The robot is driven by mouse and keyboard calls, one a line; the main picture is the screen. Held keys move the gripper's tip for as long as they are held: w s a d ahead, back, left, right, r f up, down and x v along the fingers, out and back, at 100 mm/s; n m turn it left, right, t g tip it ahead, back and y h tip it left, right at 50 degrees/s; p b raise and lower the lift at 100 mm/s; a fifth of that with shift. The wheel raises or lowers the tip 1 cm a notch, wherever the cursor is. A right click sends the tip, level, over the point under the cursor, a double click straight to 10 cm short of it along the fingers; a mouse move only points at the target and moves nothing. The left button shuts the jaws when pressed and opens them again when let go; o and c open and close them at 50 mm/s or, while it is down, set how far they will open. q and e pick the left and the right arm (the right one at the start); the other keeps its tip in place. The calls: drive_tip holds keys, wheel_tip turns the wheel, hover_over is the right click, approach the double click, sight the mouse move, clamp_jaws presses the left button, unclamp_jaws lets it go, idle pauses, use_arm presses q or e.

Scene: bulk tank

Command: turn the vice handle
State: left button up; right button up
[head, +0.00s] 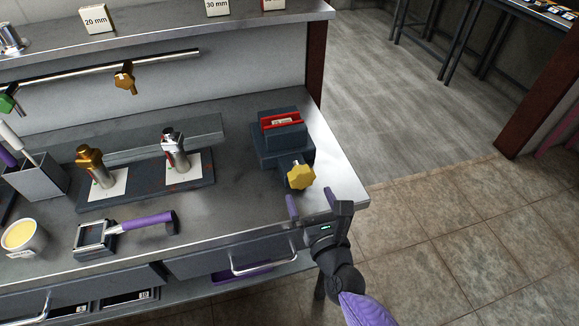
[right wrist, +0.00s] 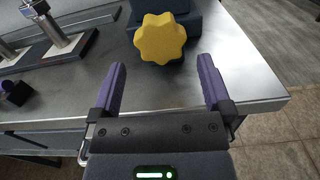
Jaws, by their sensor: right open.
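The vice (head: 281,138) is a dark grey block with red jaws (head: 281,121), standing at the right end of the metal bench. Its handle (head: 300,176) is a yellow lobed knob on the near side. My right gripper (head: 316,203) is open and empty, just in front of the knob and apart from it. In the right wrist view the knob (right wrist: 160,39) sits ahead of the purple fingers, roughly centred between them, and hides part of the vice (right wrist: 196,15). My left gripper is in neither view.
The metal bench (head: 240,205) has a free right edge. A purple-handled tool (head: 143,222), a cup of yellow stuff (head: 20,236) and a dark tray (head: 150,190) with two metal fittings lie to the left. A drawer with a bar handle (head: 262,266) is below the bench front.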

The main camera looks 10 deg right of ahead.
sight(303, 181)
drive_tip(key=w+b, duration=0.1)
drive_tip(key=w, duration=0.5)
drive_tip(key=shift+w+a, duration=0.1)
drive_tip(key=shift+w, duration=0.95)
drive_tip(key=c, duration=1.1)
drive_tip(key=shift+n, duration=0.3)
drive_tip(key=n, duration=0.3)
drive_tip(key=shift+a+n, duration=0.1)
drive_tip(key=shift+n, duration=1.6)
